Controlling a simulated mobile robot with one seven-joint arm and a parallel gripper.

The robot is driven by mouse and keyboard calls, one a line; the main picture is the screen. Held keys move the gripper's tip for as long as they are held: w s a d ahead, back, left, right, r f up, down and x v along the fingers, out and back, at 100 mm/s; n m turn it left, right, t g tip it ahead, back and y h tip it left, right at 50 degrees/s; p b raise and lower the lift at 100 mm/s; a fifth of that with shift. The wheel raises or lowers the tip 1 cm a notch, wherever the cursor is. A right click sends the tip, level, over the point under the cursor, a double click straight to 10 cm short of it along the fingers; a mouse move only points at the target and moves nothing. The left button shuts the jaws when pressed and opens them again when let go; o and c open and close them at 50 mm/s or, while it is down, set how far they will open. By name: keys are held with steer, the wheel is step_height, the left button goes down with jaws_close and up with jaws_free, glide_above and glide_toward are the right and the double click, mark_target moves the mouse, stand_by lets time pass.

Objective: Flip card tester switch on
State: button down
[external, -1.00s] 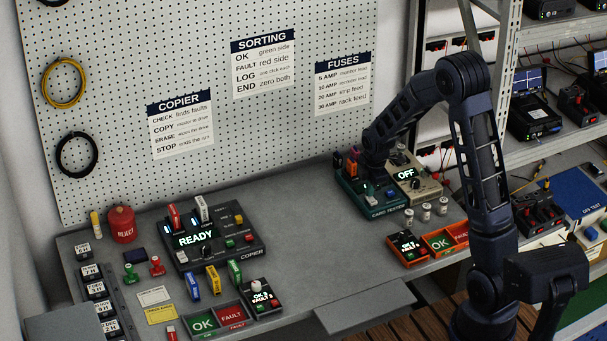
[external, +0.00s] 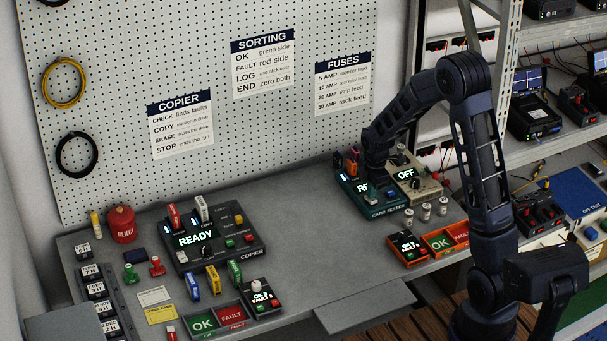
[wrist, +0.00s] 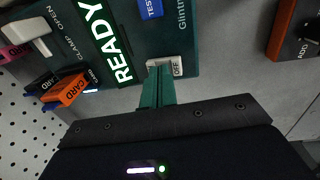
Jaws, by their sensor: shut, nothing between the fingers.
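The card tester (external: 385,212) is a teal box at the back right of the bench. In the wrist view its display (wrist: 110,42) is lit and reads READY. Its white rocker switch (wrist: 177,66) sits at the box's near edge, with the word OFF visible on its right part. My gripper (wrist: 160,70) is shut and empty, its fingertips at the left part of the switch and hiding some of it. In the external view my gripper (external: 372,176) is over the tester and partly hides its display.
A white clamp lever (wrist: 28,28) and an orange card (wrist: 66,90) are at the tester's left in the wrist view. A beige device (external: 425,188) reading OFF stands close on the right. The copier (external: 250,250) is further left, with clear bench between.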

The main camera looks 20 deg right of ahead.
steer(key=shift+s, duration=0.35)
steer(key=shift+r, duration=0.1)
step_height(320, 180, up, 14)
steer(key=w, duration=0.1)
steer(key=shift+w, duration=0.4)
stand_by(0.4)
steer(key=s+d+r+m+t, duration=0.1)
steer(key=s+r+m, duration=0.35)
steer(key=s, duration=0.35)
steer(key=s+d+r+m+t, duration=0.1)
steer(key=s+d+r+m, duration=0.1)
steer(key=s+r+m, duration=0.45)
steer(key=s+d+r+m, duration=0.1)
steer(key=s+r, duration=0.2)
steer(key=s, duration=0.7)
steer(key=s+d+m+t, duration=0.1)
steer(key=s+m, duration=0.5)
steer(key=s, duration=0.5)
steer(key=shift+s+f+t, duration=0.15)
steer(key=shift+s+t, duration=0.1)
steer(key=shift+t, duration=0.05)
